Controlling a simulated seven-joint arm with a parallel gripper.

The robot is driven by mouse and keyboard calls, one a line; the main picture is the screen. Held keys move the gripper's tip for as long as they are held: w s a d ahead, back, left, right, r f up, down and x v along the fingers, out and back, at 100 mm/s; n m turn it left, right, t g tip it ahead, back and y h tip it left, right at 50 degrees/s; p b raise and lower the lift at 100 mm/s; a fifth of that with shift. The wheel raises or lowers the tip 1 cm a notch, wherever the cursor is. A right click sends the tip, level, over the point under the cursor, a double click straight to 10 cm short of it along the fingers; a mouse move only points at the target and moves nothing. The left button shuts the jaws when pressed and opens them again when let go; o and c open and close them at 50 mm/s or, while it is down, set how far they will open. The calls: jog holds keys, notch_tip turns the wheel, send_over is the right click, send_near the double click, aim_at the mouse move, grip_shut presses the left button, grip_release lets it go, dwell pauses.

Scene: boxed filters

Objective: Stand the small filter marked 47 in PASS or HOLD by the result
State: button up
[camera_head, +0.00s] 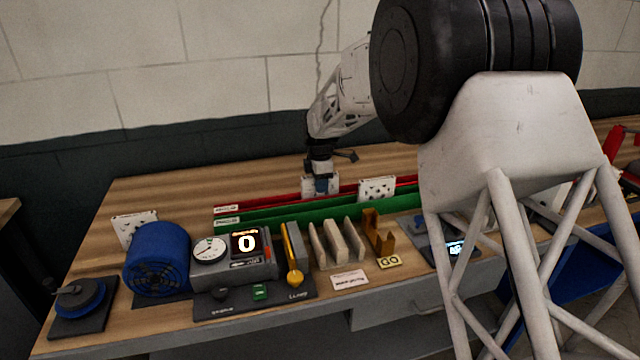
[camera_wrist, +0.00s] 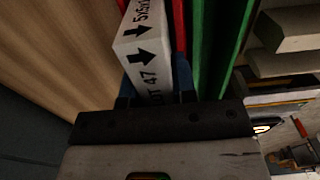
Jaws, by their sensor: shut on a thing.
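My gripper (camera_head: 320,184) is at the back of the bench by the red rail, shut on a small white filter (camera_head: 307,187). The filter is beside the red rail (camera_wrist: 179,30), with the green rails (camera_wrist: 205,50) farther right. I cannot tell whether its lower edge touches the bench. In the head view the red rail (camera_head: 262,203) and green rail (camera_head: 270,221) have small labels, too small to read.
Another white filter (camera_head: 376,189) stands near the rails and one (camera_head: 134,228) stands at left. A blue fan (camera_head: 157,260), a tester with a display reading 0 (camera_head: 246,243), a yellow lever (camera_head: 290,255), pale slotted blocks (camera_head: 335,243) and a GO tag (camera_head: 389,261) line the front.

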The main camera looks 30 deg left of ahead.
jog(key=shift+f, duration=0.15)
jog(key=o, duration=0.9)
notch_tip(320, 180, up, 12)
jog(key=shift+r, duration=0.2)
dwell(0.4)
jog(key=shift+d, duration=0.1)
dwell(0.6)
